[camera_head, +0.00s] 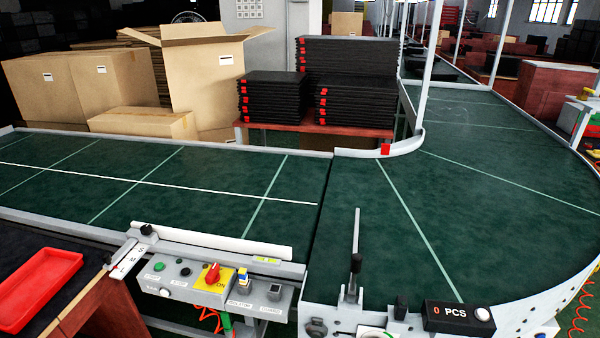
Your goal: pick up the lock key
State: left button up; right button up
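I cannot clearly make out a lock key in the head view. A grey control box (208,287) hangs on the near side of the conveyor. A dark square part (274,291) sits at the box's right end. Neither of my grippers is in view.
The green conveyor belt (150,185) is empty and curves away at right. A red tray (40,287) lies on the dark table at left. A counter (459,315) reads 0 PCS. An upright lever (355,260) stands near the joint. Cardboard boxes (205,85) and black stacks stand behind.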

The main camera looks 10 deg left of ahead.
aim_at(242, 272)
jog(key=i+j, duration=0.2)
jog(key=j, duration=0.15)
jog(key=i+j, duration=0.15)
jog(key=j, duration=0.15)
jog(key=i+j+z, duration=0.1)
jog(key=j, duration=0.25)
jog(key=i+j, duration=0.45)
jog(key=j, duration=0.25)
jog(key=z, duration=0.05)
